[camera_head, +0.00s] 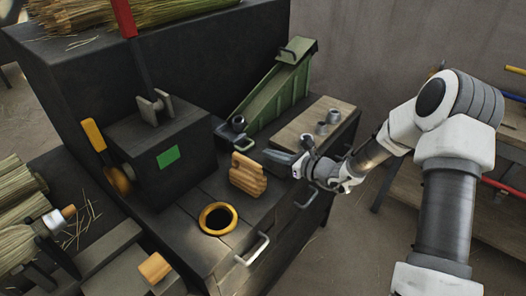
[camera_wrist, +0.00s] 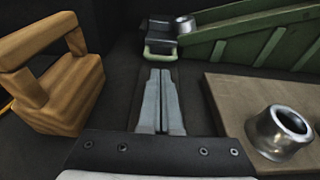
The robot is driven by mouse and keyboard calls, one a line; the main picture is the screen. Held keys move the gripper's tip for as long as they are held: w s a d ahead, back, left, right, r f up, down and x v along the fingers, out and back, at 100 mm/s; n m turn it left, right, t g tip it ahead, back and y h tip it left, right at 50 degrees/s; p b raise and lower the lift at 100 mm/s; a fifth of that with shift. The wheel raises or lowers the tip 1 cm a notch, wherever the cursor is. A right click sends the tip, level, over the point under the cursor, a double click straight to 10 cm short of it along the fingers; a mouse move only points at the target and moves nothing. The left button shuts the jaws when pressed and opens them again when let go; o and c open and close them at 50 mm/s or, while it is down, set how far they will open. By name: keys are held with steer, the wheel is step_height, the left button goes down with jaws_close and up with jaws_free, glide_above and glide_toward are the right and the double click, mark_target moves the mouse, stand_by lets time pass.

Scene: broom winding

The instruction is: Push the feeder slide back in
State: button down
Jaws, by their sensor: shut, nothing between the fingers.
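The feeder slide appears to be the small dark piece at the foot of the green chute (camera_head: 275,97), with a pale green handle (camera_wrist: 160,50) at its near end. The handle also shows in the head view (camera_head: 243,143). My gripper (camera_head: 270,153) is shut and empty, low over the dark bench top to the right of the handle. In the wrist view my closed fingers (camera_wrist: 160,85) point straight at the handle, with a small gap apparent between them. How far the slide sticks out is hard to tell.
A wooden block with a grip (camera_head: 248,176) stands close left of my fingers. A wooden board (camera_head: 305,128) with metal fittings lies to the right. A brass-rimmed hole (camera_head: 218,218) is nearer the front. A dark box with a green panel (camera_head: 168,157) stands left.

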steer(key=p+v, duration=0.1)
steer(key=v, duration=0.7)
steer(key=shift+d, duration=0.2)
